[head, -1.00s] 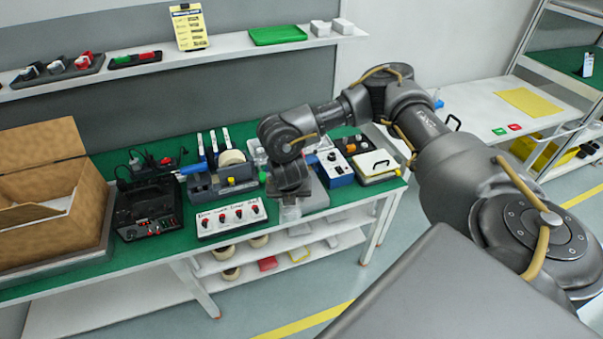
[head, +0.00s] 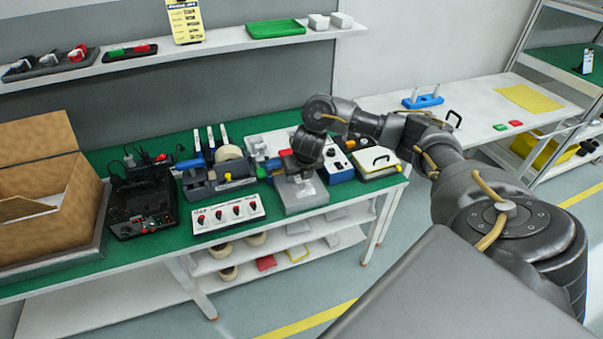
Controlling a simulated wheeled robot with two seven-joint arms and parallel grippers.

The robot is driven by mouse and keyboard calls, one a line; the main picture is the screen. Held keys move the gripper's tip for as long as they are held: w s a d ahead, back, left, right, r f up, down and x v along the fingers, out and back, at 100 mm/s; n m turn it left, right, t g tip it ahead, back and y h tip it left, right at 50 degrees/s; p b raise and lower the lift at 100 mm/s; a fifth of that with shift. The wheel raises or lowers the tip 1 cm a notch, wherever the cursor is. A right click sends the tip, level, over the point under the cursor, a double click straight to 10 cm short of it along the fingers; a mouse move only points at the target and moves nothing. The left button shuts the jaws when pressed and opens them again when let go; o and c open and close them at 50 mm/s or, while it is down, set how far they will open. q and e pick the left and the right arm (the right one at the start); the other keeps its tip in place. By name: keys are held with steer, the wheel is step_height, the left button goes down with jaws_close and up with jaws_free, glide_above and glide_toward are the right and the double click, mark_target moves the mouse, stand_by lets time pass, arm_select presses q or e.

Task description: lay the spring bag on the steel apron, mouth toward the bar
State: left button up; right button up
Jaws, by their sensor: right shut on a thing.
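The steel apron (head: 304,201) is a flat pale grey plate at the front right edge of the green bench. Behind it stands the sealer (head: 273,145), a light grey unit with its bar area partly hidden by my right arm. My right gripper (head: 298,177) points down just over the rear part of the apron. It is shut on the spring bag (head: 304,189), which shows only as a faint pale patch below the fingers. Its mouth cannot be made out, nor whether it touches the apron. My left gripper is not in view.
A panel of red knobs (head: 228,214) lies just left of the apron, with a tape dispenser (head: 220,178) behind it. An open carton (head: 48,205) fills the bench's left end.

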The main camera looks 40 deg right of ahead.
steer(key=w+d+f+b, duration=0.2)
steer(key=f, duration=0.1)
steer(key=w+d+f+b, duration=0.1)
steer(key=f, duration=0.1)
steer(key=shift+f, duration=0.1)
steer(key=shift+w+d+f+b, duration=0.2)
steer(key=shift+b, duration=0.25)
steer(key=shift+w+d, duration=0.15)
steer(key=shift+d, duration=0.05)
step_height(320, 180, down, 3)
steer(key=shift+d+r+b, duration=0.1)
steer(key=shift+b, duration=0.8)
steer(key=shift+w+d+f, duration=0.1)
steer(key=shift+w+f, duration=0.05)
steer(key=shift+f, duration=0.35)
steer(key=o, duration=1)
